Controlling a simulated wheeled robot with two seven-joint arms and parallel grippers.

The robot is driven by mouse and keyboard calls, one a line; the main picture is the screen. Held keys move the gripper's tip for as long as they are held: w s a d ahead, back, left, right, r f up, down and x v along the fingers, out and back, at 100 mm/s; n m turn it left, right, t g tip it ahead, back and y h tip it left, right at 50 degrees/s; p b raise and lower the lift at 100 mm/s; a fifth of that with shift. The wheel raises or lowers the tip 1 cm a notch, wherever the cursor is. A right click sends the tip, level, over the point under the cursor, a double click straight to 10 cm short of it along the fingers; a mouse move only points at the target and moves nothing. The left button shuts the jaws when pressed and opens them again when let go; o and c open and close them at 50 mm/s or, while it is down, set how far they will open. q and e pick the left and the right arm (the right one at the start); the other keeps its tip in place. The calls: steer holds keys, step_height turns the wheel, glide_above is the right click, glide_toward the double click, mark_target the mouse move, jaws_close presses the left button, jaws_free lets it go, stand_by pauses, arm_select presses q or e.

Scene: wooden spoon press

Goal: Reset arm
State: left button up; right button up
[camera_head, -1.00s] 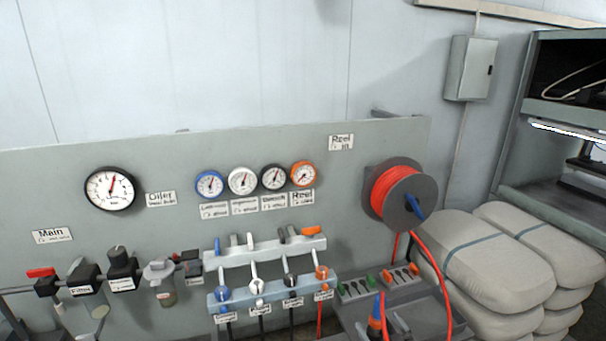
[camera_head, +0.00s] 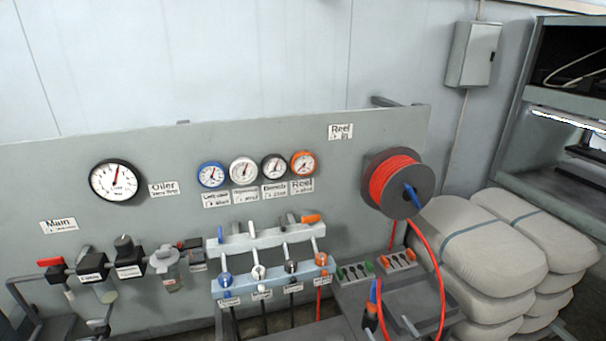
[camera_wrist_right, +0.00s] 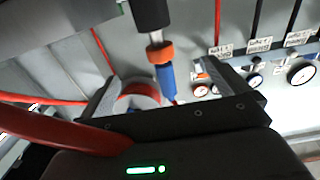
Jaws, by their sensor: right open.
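My right gripper (camera_wrist_right: 163,74) is open in the right wrist view, its two grey fingers spread apart. A blue and orange hose fitting (camera_wrist_right: 166,80) with a black upper part shows between the fingers; I cannot tell whether it touches them. In the head view the blue and orange fitting (camera_head: 373,296) stands upright near the bottom edge. My left gripper is not in view.
A red hose reel (camera_head: 395,182) is on the grey panel (camera_head: 250,150), its red hose (camera_head: 434,268) looping down close to the gripper. Several gauges and a valve manifold (camera_head: 268,243) are to the left. Stacked sacks (camera_head: 480,255) and a shelf stand right.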

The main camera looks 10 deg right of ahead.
steer(key=s+d+f+g+h, duration=0.1)
steer(key=s+f+g, duration=0.2)
steer(key=s+f, duration=0.35)
steer(key=s+f+g+h+b, duration=0.1)
steer(key=s+f+g, duration=0.15)
steer(key=f, duration=0.75)
steer(key=s+d+f+g, duration=0.1)
steer(key=s+f+g, duration=0.2)
steer(key=s+f, duration=0.35)
arm_select(q)
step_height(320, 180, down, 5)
steer(key=b, duration=0.3)
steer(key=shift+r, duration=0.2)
arm_select(e)
steer(key=s+a+f+g, duration=0.2)
steer(key=s+f, duration=0.4)
steer(key=s, duration=0.4)
steer(key=s+a+f+g, duration=0.3)
steer(key=s+f, duration=0.3)
steer(key=s, duration=0.4)
steer(key=s+a+f+n+g, duration=0.1)
steer(key=s+a+f+g, duration=0.2)
steer(key=s+f, duration=0.3)
steer(key=s, duration=0.5)
steer(key=shift+f, duration=0.15)
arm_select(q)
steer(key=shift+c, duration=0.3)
arm_select(e)
steer(key=shift+a, duration=0.1)
steer(key=shift+c, duration=0.4)
